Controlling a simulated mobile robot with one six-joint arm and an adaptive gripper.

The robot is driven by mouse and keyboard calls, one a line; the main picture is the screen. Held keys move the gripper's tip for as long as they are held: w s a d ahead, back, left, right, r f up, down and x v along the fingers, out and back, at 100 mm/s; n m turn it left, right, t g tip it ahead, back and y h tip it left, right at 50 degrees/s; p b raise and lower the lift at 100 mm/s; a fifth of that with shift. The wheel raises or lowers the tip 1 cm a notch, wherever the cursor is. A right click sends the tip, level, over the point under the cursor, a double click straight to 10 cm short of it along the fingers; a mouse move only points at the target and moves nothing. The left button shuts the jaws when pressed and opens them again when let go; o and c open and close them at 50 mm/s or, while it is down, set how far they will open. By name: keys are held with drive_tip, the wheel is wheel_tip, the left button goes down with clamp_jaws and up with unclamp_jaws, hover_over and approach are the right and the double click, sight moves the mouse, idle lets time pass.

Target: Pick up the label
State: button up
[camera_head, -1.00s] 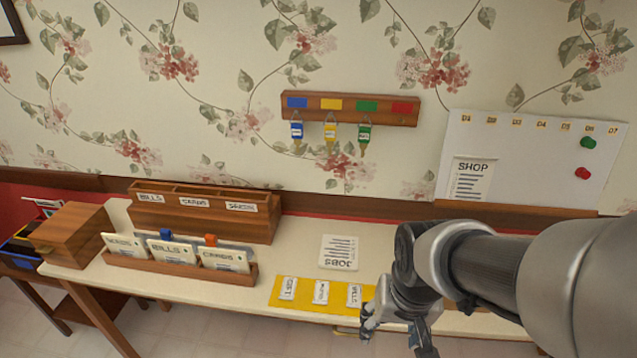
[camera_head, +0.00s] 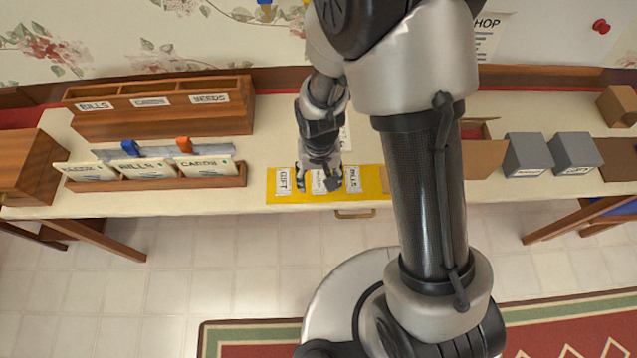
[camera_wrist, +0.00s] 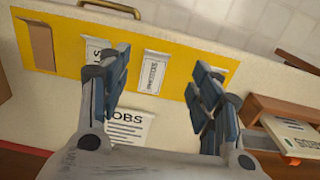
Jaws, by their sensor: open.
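A yellow mat (camera_head: 276,184) lies at the table's front edge with three white labels on it. The left label (camera_head: 284,181) reads GIFT and the right label (camera_head: 353,178) reads BILLS. The middle label is mostly hidden by my gripper (camera_head: 319,180) in the head view. In the wrist view the middle label (camera_wrist: 152,72) lies between the spread fingers of my gripper (camera_wrist: 161,68). The fingers are open and hold nothing. The BILLS label (camera_wrist: 97,50) is partly behind one finger, and the GIFT label (camera_wrist: 218,67) is beside the other finger.
A JOBS sheet (camera_wrist: 128,128) lies behind the mat. A wooden card rack (camera_head: 110,195) and a three-slot organizer (camera_head: 150,122) stand to the left. Grey boxes (camera_head: 527,153) stand to the right. A drawer handle (camera_head: 355,214) is below the table edge.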

sight(320, 193)
drive_tip(key=f+b, duration=0.1)
drive_tip(key=f, duration=0.4)
drive_tip(key=f+b, duration=0.1)
drive_tip(key=f, duration=0.2)
drive_tip(key=shift+w+d+f+b, duration=0.15)
drive_tip(key=shift+w+f+b, duration=0.1)
drive_tip(key=shift+b, duration=0.1)
drive_tip(key=shift+r, duration=0.1)
drive_tip(key=shift+c, duration=0.3)
drive_tip(key=c, duration=0.7)
